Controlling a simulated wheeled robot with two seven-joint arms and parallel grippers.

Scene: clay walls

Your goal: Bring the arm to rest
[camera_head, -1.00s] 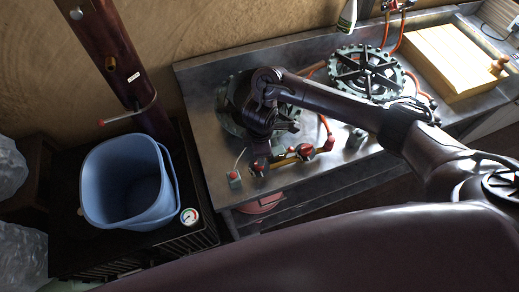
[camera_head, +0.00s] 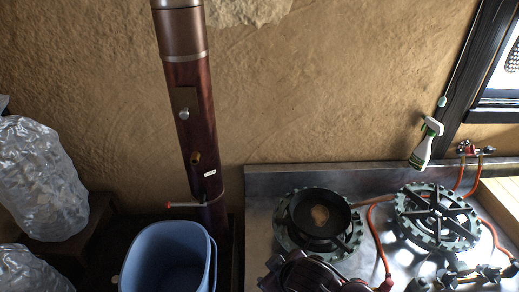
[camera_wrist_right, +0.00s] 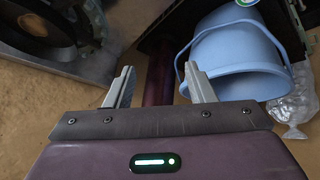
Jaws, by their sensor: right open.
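My right arm (camera_head: 305,274) shows only in part at the bottom edge of the head view, in front of the stove top. In the right wrist view my right gripper (camera_wrist_right: 160,82) has its two grey fingers wide apart, with nothing between them. The blue bucket (camera_wrist_right: 238,62) shows beyond the right-hand finger in that view. I cannot tell the exact distance between them. My left gripper is in neither view.
The blue bucket also stands at the lower left of the head view (camera_head: 165,262), below a dark red column (camera_head: 192,120). A dark pan (camera_head: 320,208) sits on the left burner. A spray bottle (camera_head: 425,145) stands behind the right burner (camera_head: 437,215). Clear plastic bags (camera_head: 40,180) are at far left.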

